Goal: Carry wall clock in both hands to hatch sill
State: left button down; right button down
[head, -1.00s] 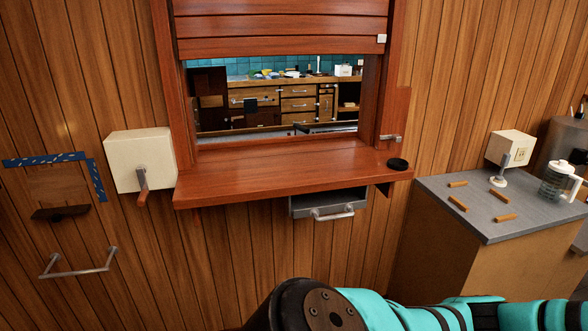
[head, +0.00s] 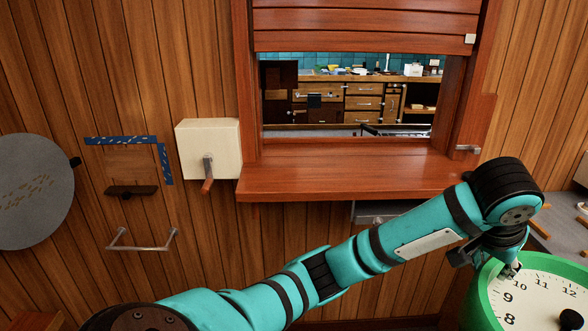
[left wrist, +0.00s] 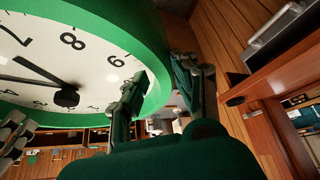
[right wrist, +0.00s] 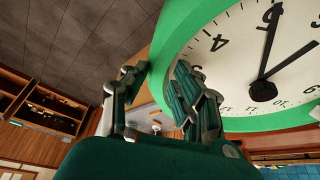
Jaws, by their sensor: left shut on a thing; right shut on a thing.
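The wall clock (head: 540,306) has a green rim and a white face with black numerals. It is at the lower right of the head view, nearer me than the hatch and partly cut off. My left gripper (head: 510,268) is shut on its rim; in the left wrist view the fingers (left wrist: 160,90) straddle the rim of the clock (left wrist: 75,60).
A cream box with a crank (head: 208,150) adjoins the sill's left end. A metal rail (head: 142,240) and a round grey disc (head: 35,190) are on the wall to the left. A grey counter (head: 560,225) stands right. A black disc (left wrist: 235,102) sits at the sill's end.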

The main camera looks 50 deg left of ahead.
aim_at(359, 165)
jog(key=u, duration=1.3)
jog(key=i+l, duration=0.1)
jog(key=i, duration=1.4)
